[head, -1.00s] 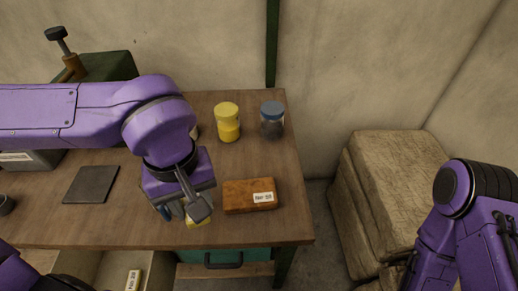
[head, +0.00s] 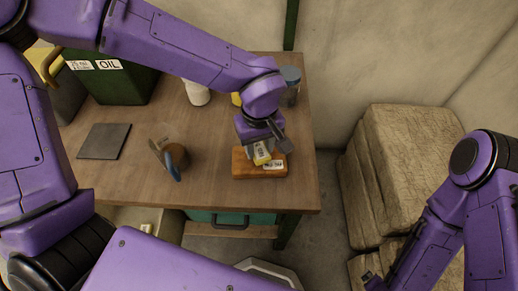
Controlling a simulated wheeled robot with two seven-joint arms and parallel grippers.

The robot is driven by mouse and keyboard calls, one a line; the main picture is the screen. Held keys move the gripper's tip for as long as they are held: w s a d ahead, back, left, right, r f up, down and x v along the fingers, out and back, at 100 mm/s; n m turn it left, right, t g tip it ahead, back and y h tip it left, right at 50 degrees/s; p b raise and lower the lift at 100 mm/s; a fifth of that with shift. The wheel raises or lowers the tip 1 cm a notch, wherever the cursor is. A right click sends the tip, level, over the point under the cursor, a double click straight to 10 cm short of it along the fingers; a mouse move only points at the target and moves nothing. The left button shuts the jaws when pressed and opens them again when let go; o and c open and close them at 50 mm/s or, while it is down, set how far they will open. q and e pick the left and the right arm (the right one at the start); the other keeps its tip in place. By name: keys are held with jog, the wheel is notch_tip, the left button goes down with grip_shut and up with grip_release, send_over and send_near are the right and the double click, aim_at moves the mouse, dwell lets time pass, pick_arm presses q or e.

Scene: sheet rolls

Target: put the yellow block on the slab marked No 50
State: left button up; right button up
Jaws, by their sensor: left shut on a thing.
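The yellow block (head: 262,155) is small, with a pale label on it. My left gripper (head: 266,145) is shut on it and holds it over the orange-brown slab (head: 243,166), which lies on the wooden table near its front right. The block covers part of the slab's back and top in the head view. I cannot tell whether it touches the slab. The slab bears a white label (head: 273,165), too small to read surely.
A dark square plate (head: 103,141) and a brown round thing (head: 178,155) with a blue-tipped tool (head: 172,167) lie on the table (head: 215,185). Behind stand a green OIL box (head: 120,85), a white container (head: 197,93) and a blue-lidded jar (head: 290,85). Stacked sacks (head: 400,160) stand right.

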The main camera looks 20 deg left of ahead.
aim_at(259, 149)
pick_arm(q)
notch_tip(259, 149, down, 2)
jog(key=shift+w, duration=0.1)
jog(key=o, duration=1)
jog(key=shift+f, duration=0.1)
jog(key=shift+o, duration=0.2)
notch_tip(259, 149, up, 12)
jog(key=p, duration=0.1)
jog(key=shift+r, duration=0.25)
